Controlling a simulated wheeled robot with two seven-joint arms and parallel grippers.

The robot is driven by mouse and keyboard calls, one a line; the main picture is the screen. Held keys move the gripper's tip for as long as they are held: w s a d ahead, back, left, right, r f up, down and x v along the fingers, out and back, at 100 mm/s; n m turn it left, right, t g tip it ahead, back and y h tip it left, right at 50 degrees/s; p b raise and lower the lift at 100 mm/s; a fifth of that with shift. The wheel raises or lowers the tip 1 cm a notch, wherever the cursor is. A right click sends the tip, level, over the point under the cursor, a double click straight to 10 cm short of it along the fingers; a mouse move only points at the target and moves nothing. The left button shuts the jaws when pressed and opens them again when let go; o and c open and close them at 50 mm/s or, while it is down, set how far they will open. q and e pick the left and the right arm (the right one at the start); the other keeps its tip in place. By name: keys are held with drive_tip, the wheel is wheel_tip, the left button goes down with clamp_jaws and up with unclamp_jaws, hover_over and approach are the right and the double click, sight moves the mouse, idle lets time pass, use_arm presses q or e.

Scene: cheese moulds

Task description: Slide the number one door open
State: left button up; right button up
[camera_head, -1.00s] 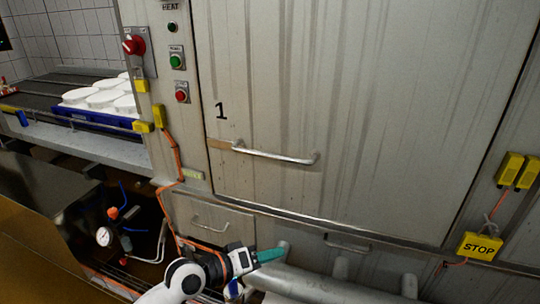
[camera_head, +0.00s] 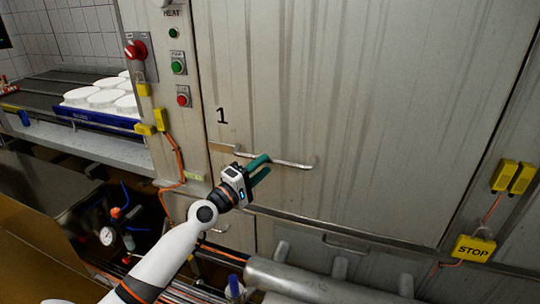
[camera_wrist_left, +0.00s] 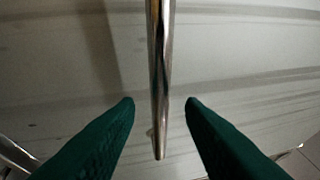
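The number one door (camera_head: 350,110) is a large pale grey metal panel marked with a black 1. It looks closed against the frame strip on its left. Its handle (camera_head: 295,164) is a horizontal metal bar low on the door. My left gripper (camera_head: 262,168) is at the left part of this handle, with green fingers spread. In the left wrist view the handle bar (camera_wrist_left: 160,70) runs between the two open fingertips (camera_wrist_left: 160,105), with a gap on each side. The left gripper holds nothing. My right gripper is not in view.
A control panel with a red knob (camera_head: 136,49) and push buttons stands left of the door. A blue tray (camera_head: 90,119) holds several white moulds. A yellow STOP box (camera_head: 474,248) hangs at right. Thick metal pipes (camera_head: 300,281) run below the door.

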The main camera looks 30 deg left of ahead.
sight(270, 161)
use_arm(q)
drive_tip(key=shift+x, duration=1.85)
clamp_jaws()
